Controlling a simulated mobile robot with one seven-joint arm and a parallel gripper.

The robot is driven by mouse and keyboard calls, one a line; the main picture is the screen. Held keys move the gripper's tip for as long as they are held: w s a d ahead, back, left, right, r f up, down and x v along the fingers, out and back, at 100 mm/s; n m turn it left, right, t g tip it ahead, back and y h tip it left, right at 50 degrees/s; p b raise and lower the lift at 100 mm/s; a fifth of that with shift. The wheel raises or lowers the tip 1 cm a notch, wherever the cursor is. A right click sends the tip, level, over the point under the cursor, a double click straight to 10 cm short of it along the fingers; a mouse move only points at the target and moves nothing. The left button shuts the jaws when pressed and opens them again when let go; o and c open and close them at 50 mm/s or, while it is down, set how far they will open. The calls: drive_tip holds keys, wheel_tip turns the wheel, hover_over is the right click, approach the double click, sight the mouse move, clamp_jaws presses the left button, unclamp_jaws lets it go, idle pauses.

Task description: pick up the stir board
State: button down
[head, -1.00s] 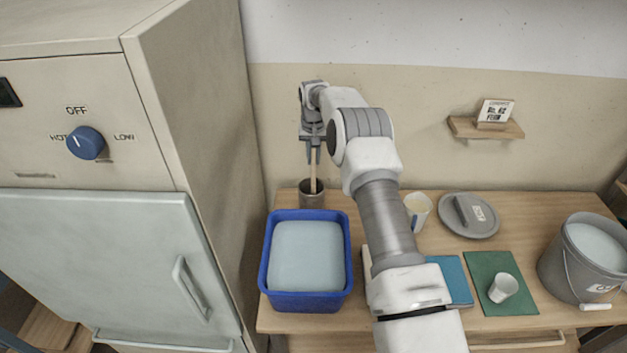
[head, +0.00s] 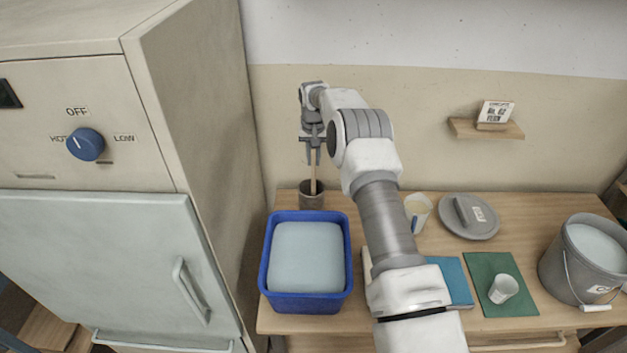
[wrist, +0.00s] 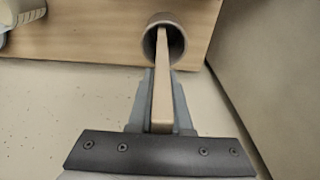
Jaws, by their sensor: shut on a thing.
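The stir board (head: 313,180) is a thin, pale wooden stick standing in a grey-brown cup (head: 312,200) at the back left of the table. In the wrist view the stir board (wrist: 163,80) runs from between my fingers into the mouth of the cup (wrist: 165,38). My gripper (head: 313,157) is above the cup, pointing down, and is shut on the upper part of the stir board. The board's lower end is hidden inside the cup.
A blue tub (head: 350,265) of pale liquid stands in front of the cup. A tall cabinet (head: 205,130) rises close on the left. A white cup (head: 418,212), a grey lid (head: 468,220) and a grey bucket (head: 580,270) stand to the right, beyond my arm.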

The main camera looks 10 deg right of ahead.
wheel_tip(320, 180, up, 17)
drive_tip(key=shift+f+p, duration=0.1)
drive_tip(key=shift+p, duration=0.65)
wheel_tip(320, 180, up, 3)
drive_tip(key=p, duration=0.3)
